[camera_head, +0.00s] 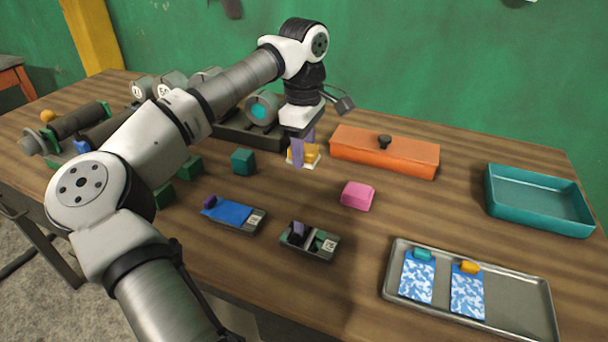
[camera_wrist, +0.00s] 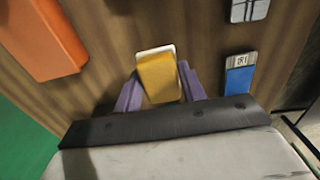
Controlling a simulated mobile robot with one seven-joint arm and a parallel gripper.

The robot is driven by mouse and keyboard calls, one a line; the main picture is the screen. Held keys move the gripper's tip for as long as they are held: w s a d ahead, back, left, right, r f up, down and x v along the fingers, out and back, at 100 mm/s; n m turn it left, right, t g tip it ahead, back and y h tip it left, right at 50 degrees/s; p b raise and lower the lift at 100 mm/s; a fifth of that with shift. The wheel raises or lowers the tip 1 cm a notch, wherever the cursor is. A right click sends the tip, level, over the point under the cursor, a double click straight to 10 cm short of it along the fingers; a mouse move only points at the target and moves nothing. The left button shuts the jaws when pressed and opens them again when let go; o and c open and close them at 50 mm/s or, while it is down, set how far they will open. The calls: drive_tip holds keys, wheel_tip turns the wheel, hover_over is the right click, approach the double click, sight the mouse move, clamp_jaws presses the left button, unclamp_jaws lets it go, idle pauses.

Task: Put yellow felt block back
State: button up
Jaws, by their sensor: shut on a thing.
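The yellow felt block (camera_head: 313,149) has a pale white layer along one side. My gripper (camera_head: 301,152) points down with its purple fingers shut on the block, in front of the left end of the orange box. In the wrist view the yellow block (camera_wrist: 158,78) sits between the two purple fingers (camera_wrist: 160,88), slightly tilted in the picture. The fingers hide part of the block in the head view. I cannot tell whether it touches the table.
An orange lidded box (camera_head: 380,152) stands behind right. A pink block (camera_head: 357,196), a dark green block (camera_head: 243,161) and two small labelled trays (camera_head: 250,222) (camera_head: 321,248) lie nearby. A teal tray (camera_head: 540,222) and a metal tray (camera_head: 518,282) with two patterned cards are at right.

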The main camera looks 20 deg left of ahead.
sight(304, 187)
drive_tip(key=shift+f, duration=3.4)
drive_tip(key=shift+f, duration=0.2)
drive_tip(key=o, duration=0.9)
drive_tip(key=shift+o, duration=0.2)
drive_tip(key=shift+r, duration=0.1)
wheel_tip(304, 187, up, 12)
drive_tip(key=shift+r, duration=0.15)
